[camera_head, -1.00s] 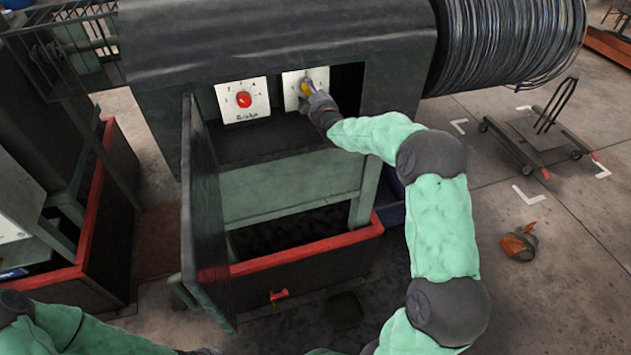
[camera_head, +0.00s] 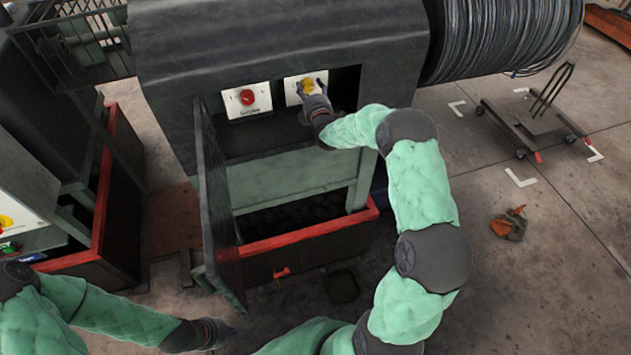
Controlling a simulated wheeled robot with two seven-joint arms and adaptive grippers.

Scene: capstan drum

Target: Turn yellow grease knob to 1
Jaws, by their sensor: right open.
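The yellow grease knob (camera_head: 308,86) sits on a white dial plate (camera_head: 292,97) inside the dark machine's recess. My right gripper (camera_head: 311,92) is at this knob, its open fingers around or just in front of it; I cannot tell whether they touch. The knob's pointer and most of the plate's markings are hidden or too small to read. My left gripper (camera_head: 226,331) hangs low at the bottom of the view, away from the knob; its fingers are too unclear to tell their state.
A red knob (camera_head: 247,97) on its own white plate is left of the yellow one. An open dark door (camera_head: 216,200) stands left of the recess. A red-rimmed bin (camera_head: 305,234) is below. A wire coil (camera_head: 500,35) is at upper right, a cart (camera_head: 530,125) on the floor.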

